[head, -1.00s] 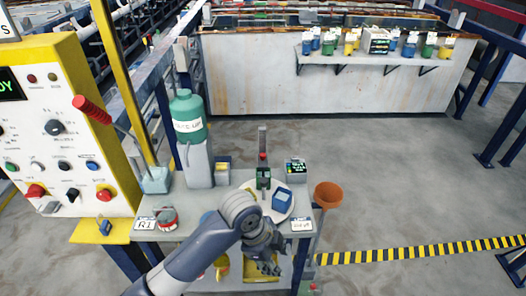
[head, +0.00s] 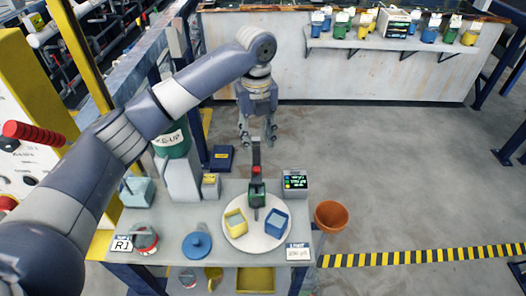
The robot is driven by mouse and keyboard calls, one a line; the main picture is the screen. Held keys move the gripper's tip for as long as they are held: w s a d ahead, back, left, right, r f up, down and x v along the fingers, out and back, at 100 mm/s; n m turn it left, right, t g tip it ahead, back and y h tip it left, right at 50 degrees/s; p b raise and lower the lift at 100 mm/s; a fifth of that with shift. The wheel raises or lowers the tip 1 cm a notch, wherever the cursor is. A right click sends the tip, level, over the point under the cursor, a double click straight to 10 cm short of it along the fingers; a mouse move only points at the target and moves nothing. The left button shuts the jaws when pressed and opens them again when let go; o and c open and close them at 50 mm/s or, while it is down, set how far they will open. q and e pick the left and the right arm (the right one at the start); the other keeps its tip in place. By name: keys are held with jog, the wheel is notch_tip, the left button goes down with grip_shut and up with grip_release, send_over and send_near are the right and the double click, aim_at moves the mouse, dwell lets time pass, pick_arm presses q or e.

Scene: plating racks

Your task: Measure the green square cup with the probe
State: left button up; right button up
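A round white plate (head: 263,243) on the work table holds a yellow square cup (head: 235,223) and a blue square cup (head: 277,222). At its back edge is a small dark-green square object (head: 257,190), which looks like the green square cup, partly covered by a dark upright piece with a red part (head: 257,170), possibly the probe. I cannot tell if that piece is inside the green object or in front. My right gripper is not in view.
A display box (head: 295,183) stands right of the plate. A blue round lid (head: 197,245) and a red-and-white round container (head: 145,240) lie left. An orange bucket (head: 331,216) is right of the table. A wall shelf (head: 385,40) at the back holds several coloured cups.

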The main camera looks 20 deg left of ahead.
aim_at(256, 169)
pick_arm(q)
jog(key=shift+s+a+f+p, duration=0.1)
jog(key=shift+s+f+p, duration=0.45)
jog(key=shift+s+f, duration=0.45)
notch_tip(256, 169, down, 3)
jog(key=shift+s+r+p, duration=0.1)
jog(key=shift+p, duration=0.35)
jog(key=f, duration=0.3)
jog(key=shift+w+f+p, duration=0.15)
jog(key=shift+w+p, duration=0.2)
jog(key=shift+w, duration=0.05)
jog(key=shift+s+f, duration=0.1)
jog(key=shift+f, duration=0.7)
jog(key=c, duration=0.5)
grip_shut()
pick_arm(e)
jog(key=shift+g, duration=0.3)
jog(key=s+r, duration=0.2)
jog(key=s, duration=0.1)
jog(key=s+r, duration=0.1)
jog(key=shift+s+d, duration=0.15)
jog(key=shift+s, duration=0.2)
